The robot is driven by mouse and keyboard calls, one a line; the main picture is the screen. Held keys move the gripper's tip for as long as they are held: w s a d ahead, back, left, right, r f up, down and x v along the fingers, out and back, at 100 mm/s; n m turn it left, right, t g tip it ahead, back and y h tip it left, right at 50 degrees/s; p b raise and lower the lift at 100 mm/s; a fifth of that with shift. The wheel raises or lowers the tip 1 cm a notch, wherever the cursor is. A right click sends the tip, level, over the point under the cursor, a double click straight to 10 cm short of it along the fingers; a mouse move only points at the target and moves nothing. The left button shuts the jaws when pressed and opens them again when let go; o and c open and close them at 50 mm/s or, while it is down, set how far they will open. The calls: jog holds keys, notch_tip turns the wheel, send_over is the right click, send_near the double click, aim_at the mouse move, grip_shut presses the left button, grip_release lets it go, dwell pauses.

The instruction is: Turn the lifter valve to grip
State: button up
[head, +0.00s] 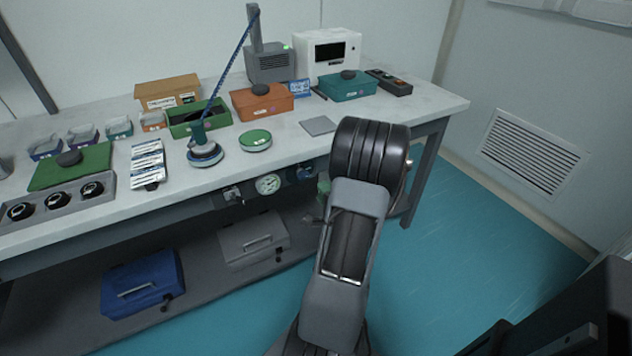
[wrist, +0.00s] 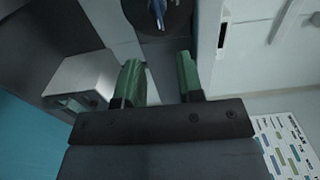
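A dark round fitting with a blue lever (wrist: 158,12), which looks like the lifter valve, is at the top edge of the wrist view, partly cut off. In the head view a small dark-blue fitting (head: 304,172) on the table's front panel seems to be the same valve. My gripper (wrist: 160,80) has two green fingers spread apart with nothing between them. The valve lies beyond the fingertips, apart from them. In the head view my gripper (head: 321,190) is mostly hidden behind my arm. The vacuum lifter (head: 205,153) rests on the table with its blue hose rising.
A round gauge (head: 268,184) and a silver fitting (head: 232,193) share the front panel. A grey toolbox (head: 253,241) and a blue toolbox (head: 142,286) lie on the lower shelf. A green round lid (head: 255,140) is on the table. The teal floor (head: 455,260) at right is clear.

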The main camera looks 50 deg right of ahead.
jog(key=shift+v, duration=2.4)
jog(key=s+d+f+n+g+p, duration=0.2)
jog(key=s+f+n+g, duration=0.5)
jog(key=g, duration=0.4)
jog(key=w+a+r+n+y+p, duration=0.2)
jog(key=w+a+r+n+p, duration=0.1)
jog(key=a+r, duration=0.7)
jog(key=w+a+r+n+g+y+p, duration=0.1)
jog(key=w+a+r+n+y+p, duration=0.1)
jog(key=a+r+n+p, duration=0.4)
jog(key=w+a+r+n+g+y+p, duration=0.1)
jog(key=w+a+r+n+p, duration=0.3)
jog(key=a+r, duration=1.2)
jog(key=a+n+y+p, duration=0.1)
jog(key=n, duration=0.1)
jog(key=shift+w+a+n+y, duration=0.3)
jog(key=shift+n+y, duration=0.1)
